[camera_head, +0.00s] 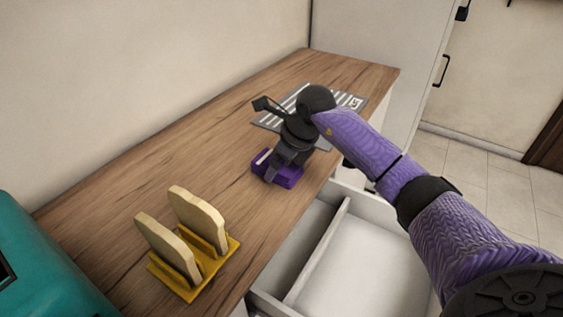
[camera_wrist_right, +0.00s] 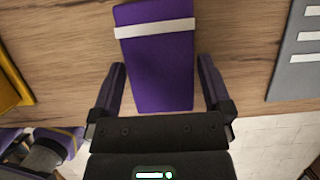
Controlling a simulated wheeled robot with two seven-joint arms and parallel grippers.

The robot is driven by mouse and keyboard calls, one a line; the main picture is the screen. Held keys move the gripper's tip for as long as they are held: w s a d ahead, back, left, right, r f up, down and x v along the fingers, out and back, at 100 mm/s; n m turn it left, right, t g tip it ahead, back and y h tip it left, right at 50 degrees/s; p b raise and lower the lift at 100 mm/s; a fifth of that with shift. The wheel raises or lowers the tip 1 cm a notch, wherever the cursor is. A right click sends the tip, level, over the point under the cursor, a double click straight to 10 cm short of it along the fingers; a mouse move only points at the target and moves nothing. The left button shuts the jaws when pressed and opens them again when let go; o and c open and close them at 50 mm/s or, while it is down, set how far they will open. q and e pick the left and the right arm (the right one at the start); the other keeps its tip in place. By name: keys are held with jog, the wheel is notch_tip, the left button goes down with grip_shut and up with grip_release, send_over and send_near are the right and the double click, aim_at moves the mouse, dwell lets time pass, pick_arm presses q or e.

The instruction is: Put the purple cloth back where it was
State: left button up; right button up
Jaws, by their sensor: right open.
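The purple cloth (camera_head: 264,158), a folded block with a white band across it, lies on the wooden counter near its front edge. In the right wrist view the cloth (camera_wrist_right: 160,75) lies between the two fingers, with a gap showing on each side of it. My right gripper (camera_head: 278,174) is open and points down over the cloth, hiding part of it in the head view. Its fingers (camera_wrist_right: 161,68) do not visibly touch the cloth's sides. My left gripper is not in view.
A grey striped mat (camera_head: 262,124) lies just behind the cloth. A yellow rack (camera_head: 186,284) holding two cream boards (camera_head: 198,217) stands nearer, and a teal object (camera_head: 45,265) is at the left. A white drawer (camera_head: 345,275) with a divider is open below the counter edge.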

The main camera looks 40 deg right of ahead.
jog(key=p+v, duration=0.3)
jog(key=v, duration=0.8)
jog(key=shift+r+p, duration=0.4)
jog(key=shift+s, duration=0.15)
jog(key=shift+d, duration=0.1)
